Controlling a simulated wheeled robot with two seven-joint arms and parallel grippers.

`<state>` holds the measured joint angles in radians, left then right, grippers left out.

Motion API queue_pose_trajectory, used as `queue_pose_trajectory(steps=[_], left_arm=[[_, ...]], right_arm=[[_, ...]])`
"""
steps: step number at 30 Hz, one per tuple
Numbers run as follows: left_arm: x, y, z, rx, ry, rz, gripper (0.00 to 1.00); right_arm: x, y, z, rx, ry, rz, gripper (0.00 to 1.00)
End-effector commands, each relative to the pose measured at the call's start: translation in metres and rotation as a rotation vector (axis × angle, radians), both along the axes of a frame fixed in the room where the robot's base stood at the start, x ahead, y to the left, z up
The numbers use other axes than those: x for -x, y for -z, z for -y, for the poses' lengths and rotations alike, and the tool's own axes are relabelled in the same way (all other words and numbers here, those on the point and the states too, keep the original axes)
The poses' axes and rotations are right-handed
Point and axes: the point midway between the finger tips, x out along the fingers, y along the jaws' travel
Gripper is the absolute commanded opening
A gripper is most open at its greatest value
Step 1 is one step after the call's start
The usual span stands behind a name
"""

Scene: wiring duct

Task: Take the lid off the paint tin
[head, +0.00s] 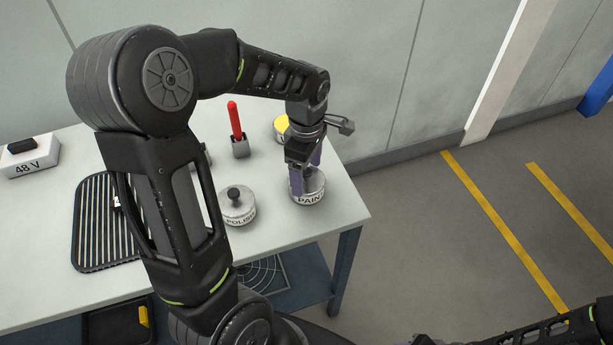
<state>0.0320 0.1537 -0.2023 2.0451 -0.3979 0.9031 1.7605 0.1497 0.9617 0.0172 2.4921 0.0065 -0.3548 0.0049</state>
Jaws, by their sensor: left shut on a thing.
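The paint tin (309,197) is a short grey tin with a "PAIN..." label, standing near the right end of the table. Its lid (316,181) has a dark knob and is partly hidden by my gripper. My left gripper (306,180) comes down from above with its purple fingers around the knob, shut on the lid. The lid appears to sit on the tin; I cannot tell if there is a gap. My right arm shows only at the bottom right edge, and its gripper cannot be made out.
A grey polish tin (239,208) with a knobbed lid stands left of the paint tin. Behind are a yellow-topped tin (281,127) and a red-handled tool in a holder (239,145). A ribbed black mat (88,225) and a 48 V box (31,158) are at left.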

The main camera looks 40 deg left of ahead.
Motion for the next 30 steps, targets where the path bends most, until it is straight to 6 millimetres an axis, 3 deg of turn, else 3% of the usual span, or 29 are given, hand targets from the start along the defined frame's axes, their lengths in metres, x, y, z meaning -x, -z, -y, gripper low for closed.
queue_pose_trajectory(steps=[4,14,30], left_arm=[[0.0,0.0,0.0,0.0,0.0,0.0,0.4],[-0.001,-0.005,0.0,-0.001,0.0,0.003,0.4],[-0.001,-0.093,0.0,-0.001,0.0,0.004,0.4]], right_arm=[[0.0,0.0,0.0,0.0,0.0,0.0,0.36],[0.0,0.001,0.0,0.0,0.0,0.0,0.36],[-0.001,0.01,-0.001,-0.003,-0.002,0.004,0.36]])
